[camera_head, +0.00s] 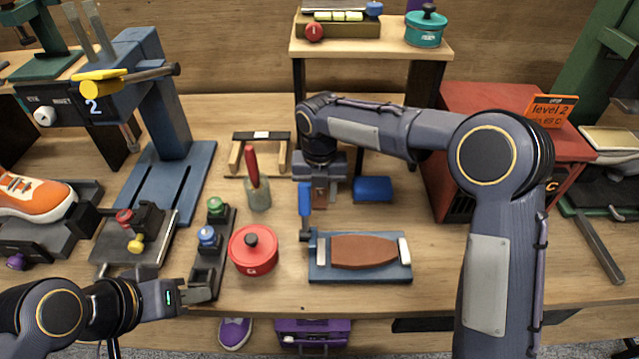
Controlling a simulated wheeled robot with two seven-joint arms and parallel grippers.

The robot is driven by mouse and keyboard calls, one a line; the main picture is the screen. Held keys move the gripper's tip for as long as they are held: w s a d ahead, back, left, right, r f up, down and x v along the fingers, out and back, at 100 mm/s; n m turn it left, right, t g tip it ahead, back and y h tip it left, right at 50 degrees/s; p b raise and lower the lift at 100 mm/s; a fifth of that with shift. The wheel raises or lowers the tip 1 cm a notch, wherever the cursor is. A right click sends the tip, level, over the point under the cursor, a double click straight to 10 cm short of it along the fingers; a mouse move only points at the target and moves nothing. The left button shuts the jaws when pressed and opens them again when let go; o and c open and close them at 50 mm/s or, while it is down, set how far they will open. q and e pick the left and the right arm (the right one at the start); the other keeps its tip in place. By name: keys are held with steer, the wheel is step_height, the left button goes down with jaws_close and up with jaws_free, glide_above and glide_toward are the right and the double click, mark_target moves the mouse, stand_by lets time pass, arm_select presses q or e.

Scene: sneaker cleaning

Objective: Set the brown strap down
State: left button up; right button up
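My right gripper (320,206) points down over the middle of the table, in front of the shelf stand. A small brown piece, which looks like the brown strap (320,193), shows between its fingers. The fingers seem closed on it. Most of the strap is hidden by the gripper, and I cannot tell whether it touches the table. My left gripper (205,290) is low at the left, by the table's front edge. Its fingers are seen from the side, so their opening is unclear.
A blue base with a brown pad (365,252) lies in front of my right gripper. A blue block (373,189) is to its right, and a red-handled brush in a cup (257,190) to its left. A red pot (253,250) stands near my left gripper. A red box (470,110) is at right.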

steer(key=c, duration=0.8)
